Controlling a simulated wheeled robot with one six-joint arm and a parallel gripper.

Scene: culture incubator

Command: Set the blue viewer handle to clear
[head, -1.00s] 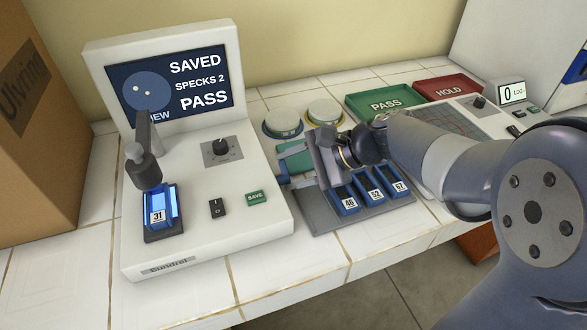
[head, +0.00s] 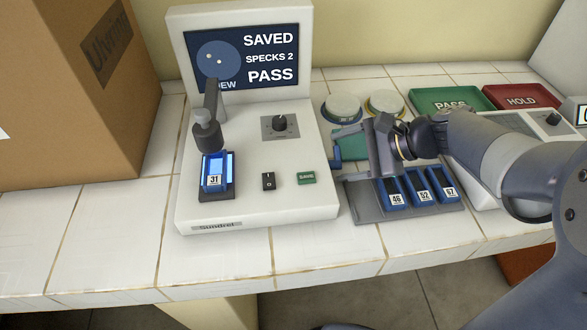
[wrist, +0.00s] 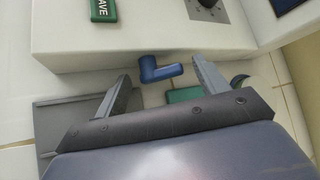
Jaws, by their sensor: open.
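The white viewer (head: 245,165) stands on the tiled bench. Its screen (head: 240,58) reads SAVED, SPECKS 2, PASS. The blue handle (wrist: 160,71) is an L-shaped lever on the viewer's right side wall. It also shows in the head view (head: 335,150), partly hidden by my gripper. My gripper (head: 352,155) is open and empty beside that wall. In the wrist view the handle shows between the open fingertips (wrist: 160,72), apart from both; how deep it sits between them I cannot tell. No clear marking shows by the handle.
A grey rack (head: 370,212) with blue cassettes 46, 52 and 67 lies below my gripper. Cassette 31 (head: 214,172) sits on the viewer's lit stage. The front left bench is clear.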

